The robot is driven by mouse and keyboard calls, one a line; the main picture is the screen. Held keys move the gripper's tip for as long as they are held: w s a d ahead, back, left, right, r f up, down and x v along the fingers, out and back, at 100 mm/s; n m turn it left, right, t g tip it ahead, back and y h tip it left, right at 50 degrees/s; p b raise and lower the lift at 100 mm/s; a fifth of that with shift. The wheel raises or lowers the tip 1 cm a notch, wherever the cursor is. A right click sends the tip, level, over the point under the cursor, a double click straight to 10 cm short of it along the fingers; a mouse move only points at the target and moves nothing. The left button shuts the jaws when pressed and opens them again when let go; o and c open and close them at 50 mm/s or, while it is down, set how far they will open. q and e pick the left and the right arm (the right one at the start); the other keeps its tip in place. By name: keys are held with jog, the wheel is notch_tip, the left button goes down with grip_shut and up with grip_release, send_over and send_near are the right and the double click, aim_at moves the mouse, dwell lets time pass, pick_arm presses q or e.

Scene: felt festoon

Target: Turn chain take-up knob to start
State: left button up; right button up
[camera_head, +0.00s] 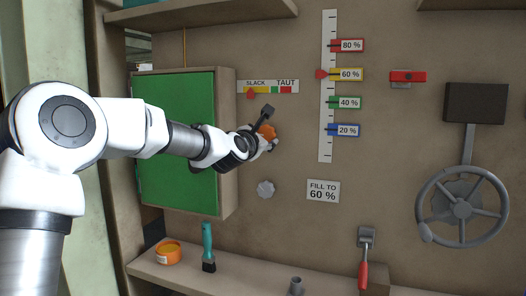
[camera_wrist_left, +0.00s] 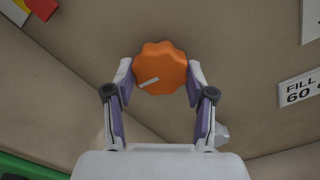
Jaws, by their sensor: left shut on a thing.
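The orange knob (camera_wrist_left: 161,68) is on the brown wall panel, with a scalloped rim and a white mark pointing to the lower left in the left wrist view. My left gripper (camera_wrist_left: 160,80) has one finger on each side of it and is shut on it. In the head view the orange knob (camera_head: 267,131) is partly hidden by my left gripper (camera_head: 268,142). Above it is the SLACK–TAUT scale (camera_head: 268,87), with its red pointer (camera_head: 250,94) at the SLACK end. My right gripper is not in view.
A green-doored cabinet (camera_head: 176,135) stands behind my left arm. A grey knob (camera_head: 265,189) is below the orange one. A percent scale (camera_head: 327,150), a FILL TO 60 % sign (camera_head: 323,191), a red-handled lever (camera_head: 364,270) and a handwheel (camera_head: 462,207) are to the right. A shelf (camera_head: 225,278) runs below.

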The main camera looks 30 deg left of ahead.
pick_arm(q)
jog(key=shift+d+f+n+b, duration=0.1)
jog(key=shift+f+n+b, duration=0.05)
jog(key=shift+n+b, duration=2.25)
jog(key=shift+d+f+n+b, duration=0.1)
jog(key=shift+n+b, duration=2.05)
jog(key=shift+n, duration=0.35)
jog(key=o, duration=1.2)
jog(key=shift+w, duration=0.1)
jog(key=shift+c, duration=0.2)
jog(key=shift+r, duration=0.1)
jog(key=shift+r, duration=0.1)
